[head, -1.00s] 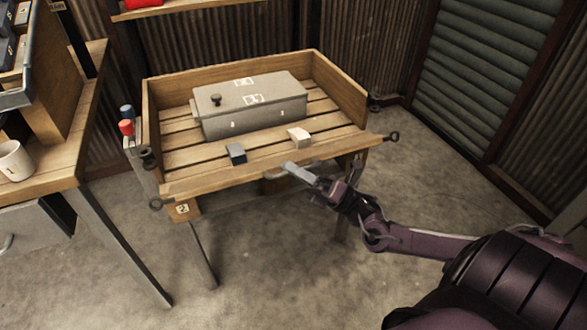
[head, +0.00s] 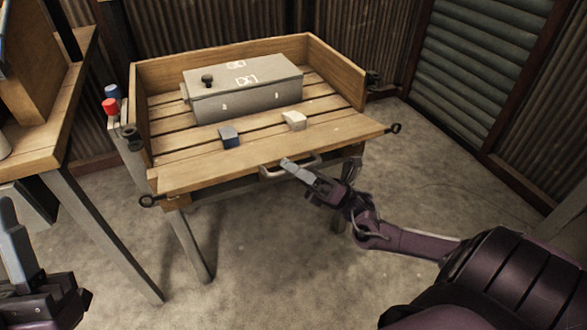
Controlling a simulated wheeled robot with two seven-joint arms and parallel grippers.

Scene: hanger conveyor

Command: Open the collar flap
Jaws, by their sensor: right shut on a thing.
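The wooden collar stands around a slatted top. Its back wall (head: 225,58) and side walls are upright. The front flap (head: 215,171) is folded outward and looks about level with the slats. A metal handle (head: 307,163) sits at the flap's front edge. My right gripper (head: 291,167) is at this handle, shut on it; the fingers hide part of it. Hooks (head: 149,200) show at the flap's ends. My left gripper (head: 18,245) is at the lower left, away from the flap; its finger gap is not clear.
A grey lidded box (head: 245,88) stands on the slats. A dark blue block (head: 229,137) and a cream block (head: 294,121) lie in front of it. A wooden bench (head: 50,135) is close on the left. The floor before the table is clear.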

